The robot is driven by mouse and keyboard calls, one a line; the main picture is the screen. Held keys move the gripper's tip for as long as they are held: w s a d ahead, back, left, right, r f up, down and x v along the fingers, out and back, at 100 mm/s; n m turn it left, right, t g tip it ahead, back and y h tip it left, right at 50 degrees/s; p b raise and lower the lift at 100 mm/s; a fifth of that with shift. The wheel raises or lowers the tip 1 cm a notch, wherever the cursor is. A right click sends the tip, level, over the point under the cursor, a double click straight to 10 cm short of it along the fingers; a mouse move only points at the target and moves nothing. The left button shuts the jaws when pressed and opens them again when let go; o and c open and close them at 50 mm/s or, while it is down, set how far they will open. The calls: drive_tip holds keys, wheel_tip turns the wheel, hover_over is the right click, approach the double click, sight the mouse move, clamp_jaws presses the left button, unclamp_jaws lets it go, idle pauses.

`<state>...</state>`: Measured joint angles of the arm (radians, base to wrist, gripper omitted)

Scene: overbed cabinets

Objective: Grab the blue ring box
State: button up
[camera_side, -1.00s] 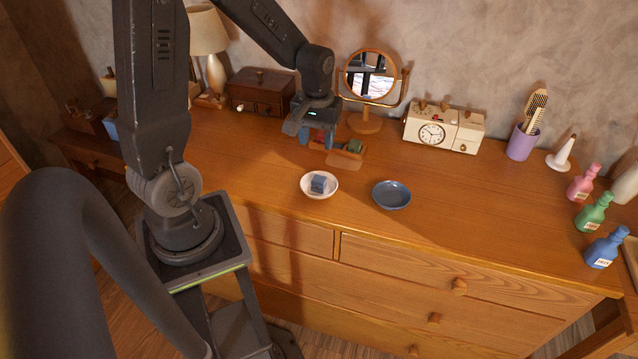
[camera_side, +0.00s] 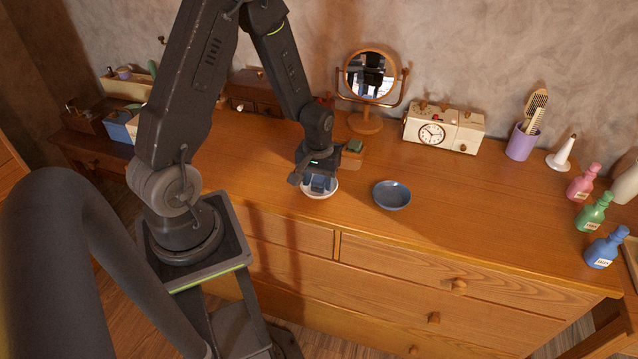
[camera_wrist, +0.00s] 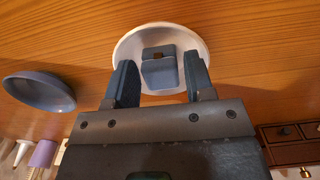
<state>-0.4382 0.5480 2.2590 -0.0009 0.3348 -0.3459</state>
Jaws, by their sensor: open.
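The blue ring box (camera_wrist: 158,72) sits in a white dish (camera_wrist: 160,30) on the dresser top, seen in the wrist view. My gripper (camera_wrist: 160,80) is open, with one finger on each side of the box and a gap visible beside it. In the side view my gripper (camera_side: 319,183) is low over the white dish (camera_side: 320,194) and largely covers the box, so whether its fingers touch the dish cannot be told there.
An empty blue dish (camera_side: 391,195) stands just right of the white dish. The mirror (camera_side: 368,90) and clock radio (camera_side: 443,128) stand along the wall.

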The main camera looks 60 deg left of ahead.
drive_tip(key=c, duration=0.7)
